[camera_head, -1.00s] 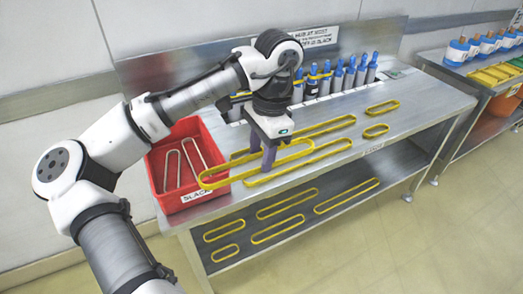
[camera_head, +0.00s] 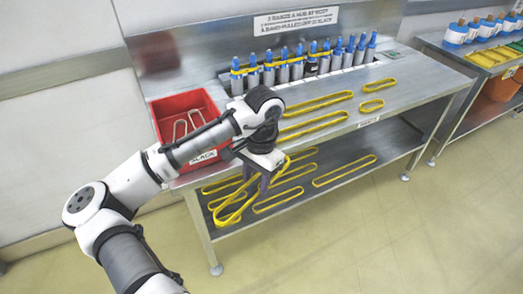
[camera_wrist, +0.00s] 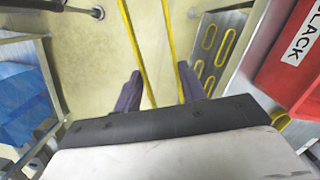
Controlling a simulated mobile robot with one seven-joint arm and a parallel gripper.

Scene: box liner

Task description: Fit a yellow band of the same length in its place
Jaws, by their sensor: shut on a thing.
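My gripper (camera_head: 262,184) is shut on a long yellow band (camera_head: 232,208). It holds the band in front of the bench's front edge, and the band hangs down across the view of the lower shelf. In the wrist view two yellow strands (camera_wrist: 142,65) run away from between the fingers (camera_wrist: 160,92). A row of grey cylinders with blue tops (camera_head: 297,67) stands at the back of the bench. Yellow bands (camera_head: 283,64) show around several of them. Loose yellow bands (camera_head: 318,102) of different lengths lie on the bench top, the nearest partly hidden by my arm.
A red bin (camera_head: 157,126) labelled SLACK, with pale bands inside, stands at the bench's left end. More yellow bands (camera_head: 345,170) lie on the lower shelf. A sign (camera_head: 296,19) is on the back panel. Another bench (camera_head: 455,72) stands right. The floor in front is clear.

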